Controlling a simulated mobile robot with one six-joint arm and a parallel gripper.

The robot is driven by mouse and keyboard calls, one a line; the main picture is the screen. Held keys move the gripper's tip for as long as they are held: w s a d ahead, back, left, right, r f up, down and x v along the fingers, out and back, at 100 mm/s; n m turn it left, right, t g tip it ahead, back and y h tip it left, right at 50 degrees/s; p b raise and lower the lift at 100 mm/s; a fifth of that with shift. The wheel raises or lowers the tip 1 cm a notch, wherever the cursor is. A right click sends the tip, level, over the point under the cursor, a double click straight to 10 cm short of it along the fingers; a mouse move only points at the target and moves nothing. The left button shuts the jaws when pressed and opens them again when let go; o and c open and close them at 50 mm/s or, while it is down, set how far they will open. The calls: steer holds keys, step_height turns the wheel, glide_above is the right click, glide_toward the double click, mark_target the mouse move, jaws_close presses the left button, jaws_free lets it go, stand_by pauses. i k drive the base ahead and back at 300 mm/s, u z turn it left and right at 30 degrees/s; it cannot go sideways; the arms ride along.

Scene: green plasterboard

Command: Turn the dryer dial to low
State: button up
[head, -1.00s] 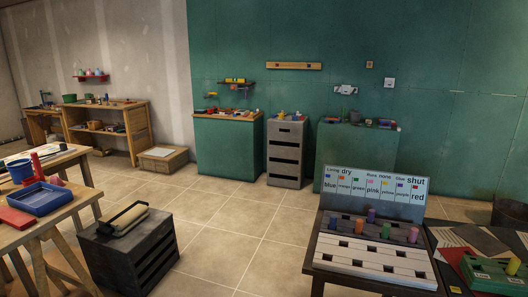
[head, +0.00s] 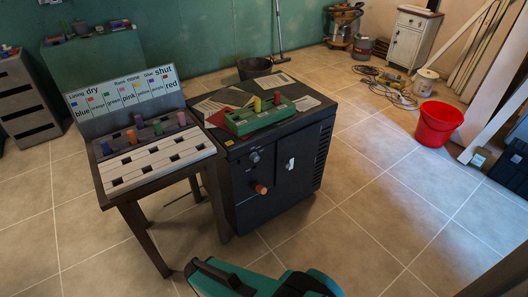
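A dark cabinet (head: 318,158), which looks like the dryer, stands on the tiled floor in the middle of the head view. Its front carries a small grey knob (head: 255,157) at the upper left and an orange knob (head: 261,189) lower down. I cannot tell which is the dial, and their markings are too small to read. A light handle or switch (head: 291,164) sits to the right of the knobs. Teal and black parts at the bottom edge seem to be my own arm. My gripper's fingertips do not show, and nothing of mine touches the knobs.
A dark table (head: 128,199) with a slotted white board and a word sign (head: 125,96) stands close left of the cabinet. A green block (head: 262,119) with pegs lies on the cabinet top. A red bucket (head: 437,124) stands to the right. The floor in front is mostly free.

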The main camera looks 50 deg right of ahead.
mark_target(253, 156)
steer(key=z, duration=4.3)
steer(key=i, duration=0.1)
steer(key=u, duration=2.9)
steer(key=k, duration=0.9)
steer(key=u, duration=0.2)
steer(key=i, duration=0.8)
steer(key=z, duration=0.1)
